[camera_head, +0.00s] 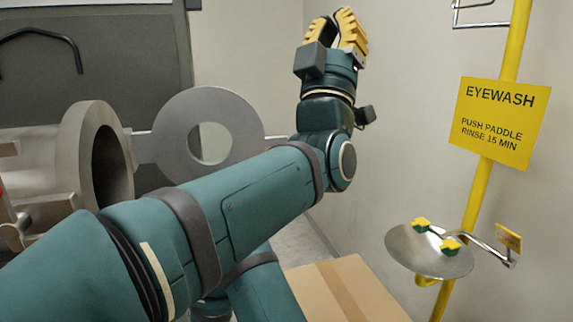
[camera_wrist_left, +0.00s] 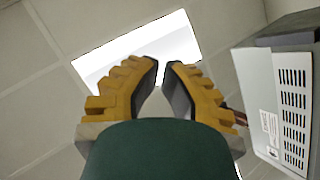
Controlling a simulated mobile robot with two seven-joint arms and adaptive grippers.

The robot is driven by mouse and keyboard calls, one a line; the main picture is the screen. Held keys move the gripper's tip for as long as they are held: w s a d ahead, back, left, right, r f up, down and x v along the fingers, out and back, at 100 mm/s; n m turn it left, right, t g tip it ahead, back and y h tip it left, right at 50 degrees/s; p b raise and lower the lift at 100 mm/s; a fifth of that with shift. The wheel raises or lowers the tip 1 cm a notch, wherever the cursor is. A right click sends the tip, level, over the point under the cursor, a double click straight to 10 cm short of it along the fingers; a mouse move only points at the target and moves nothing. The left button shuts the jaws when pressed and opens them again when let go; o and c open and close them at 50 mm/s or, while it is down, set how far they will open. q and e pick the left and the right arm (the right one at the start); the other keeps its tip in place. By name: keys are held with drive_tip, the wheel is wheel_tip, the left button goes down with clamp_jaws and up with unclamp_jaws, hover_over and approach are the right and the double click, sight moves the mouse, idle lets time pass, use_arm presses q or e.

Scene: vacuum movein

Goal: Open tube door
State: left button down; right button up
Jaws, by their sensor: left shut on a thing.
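The tube (camera_head: 84,150) is a thick grey metal cylinder at the left of the head view, its dark round mouth facing right. A flat grey disc with a round hole, seemingly the tube door (camera_head: 172,128), stands to the right of the mouth and apart from it. A short arm joins it towards the tube. My left gripper (camera_head: 336,27) points up, above and right of the disc and clear of it. In the left wrist view its yellow-padded fingers (camera_wrist_left: 161,66) are drawn almost together, with nothing visible between the tips. My right gripper is not in view.
My left forearm crosses below the disc and hides its lower edge. A cardboard box (camera_head: 340,290) is at the bottom centre. A yellow eyewash stand (camera_head: 484,195) with a steel bowl (camera_head: 405,257) stands at the right. A dark panel (camera_head: 95,60) is behind the tube.

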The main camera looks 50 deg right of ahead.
use_arm(q)
drive_tip(key=s+a+f+m+g+y+b, duration=0.25)
drive_tip(key=f+m+g, duration=0.25)
drive_tip(key=m+g, duration=0.45)
drive_tip(key=s+a+f+m+g+y+b, duration=0.1)
drive_tip(key=a+f+m+g+y+b, duration=0.2)
drive_tip(key=m+g, duration=0.65)
drive_tip(key=w+a+f+m+t+y+b, duration=0.1)
drive_tip(key=w+a+f+m+t+b, duration=0.1)
drive_tip(key=w+a+f+m+t, duration=0.25)
drive_tip(key=w+a+f+m+t+y+b, duration=0.2)
drive_tip(key=w+f+m+t, duration=0.1)
drive_tip(key=f+t, duration=0.35)
drive_tip(key=w+d+g+p, duration=0.1)
drive_tip(key=w+d+p, duration=0.2)
drive_tip(key=d, duration=0.9)
drive_tip(key=shift+w+d+f, duration=0.25)
drive_tip(key=shift+w+f, duration=0.05)
drive_tip(key=shift+w, duration=0.5)
drive_tip(key=shift+s, duration=0.1)
